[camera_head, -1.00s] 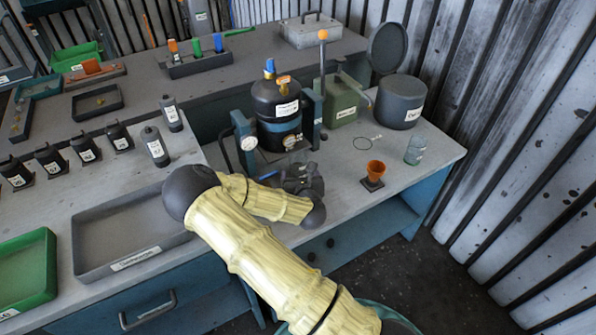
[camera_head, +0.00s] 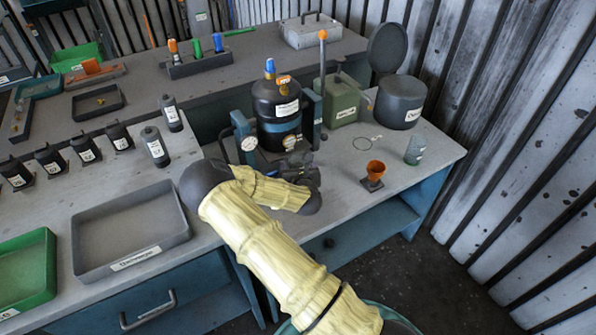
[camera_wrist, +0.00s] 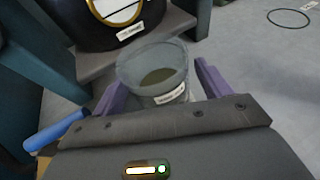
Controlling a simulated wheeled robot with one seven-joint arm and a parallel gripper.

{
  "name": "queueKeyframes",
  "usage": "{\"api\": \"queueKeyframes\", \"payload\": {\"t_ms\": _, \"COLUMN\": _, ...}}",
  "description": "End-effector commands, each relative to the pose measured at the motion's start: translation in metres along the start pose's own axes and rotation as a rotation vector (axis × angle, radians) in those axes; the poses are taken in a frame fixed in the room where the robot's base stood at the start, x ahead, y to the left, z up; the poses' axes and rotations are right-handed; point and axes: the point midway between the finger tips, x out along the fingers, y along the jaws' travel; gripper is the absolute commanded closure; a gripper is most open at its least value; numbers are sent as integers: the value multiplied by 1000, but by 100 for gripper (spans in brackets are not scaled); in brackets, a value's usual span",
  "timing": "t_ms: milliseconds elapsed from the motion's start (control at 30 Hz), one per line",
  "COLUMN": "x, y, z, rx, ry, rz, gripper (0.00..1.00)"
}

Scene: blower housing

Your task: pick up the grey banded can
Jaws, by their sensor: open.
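In the wrist view, an open-topped grey can (camera_wrist: 155,78) with a pale label on its side stands upright in front of a dark tank. It looks like the grey banded can, though I cannot make out a band clearly. My gripper (camera_wrist: 160,92) is open, with one purple finger on each side of the can's lower part. I cannot tell whether the fingers touch it. In the head view, my gripper (camera_head: 296,168) is small and dark in front of the tank, and I cannot make out the can there.
The dark tank (camera_head: 277,105) with gauges stands just behind my gripper. A blue rod (camera_wrist: 55,130) lies at left in the wrist view. A grey tray (camera_head: 130,225) lies left of my arm.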

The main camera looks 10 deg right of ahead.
Motion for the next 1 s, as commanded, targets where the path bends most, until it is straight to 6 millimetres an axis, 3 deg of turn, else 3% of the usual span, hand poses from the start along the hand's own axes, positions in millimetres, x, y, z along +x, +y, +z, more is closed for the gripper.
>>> {"api": "queueKeyframes", "payload": {"t_ms": 333, "x": 0, "y": 0, "z": 0, "rx": 0, "ry": 0, "rz": 1, "gripper": 23}}
{"api": "queueKeyframes", "payload": {"t_ms": 600, "x": 0, "y": 0, "z": 0, "rx": 0, "ry": 0, "rz": 1, "gripper": 74}}
{"api": "queueKeyframes", "payload": {"t_ms": 1000, "x": -3, "y": 1, "z": 9, "rx": 1, "ry": -2, "rz": 1, "gripper": 74}}
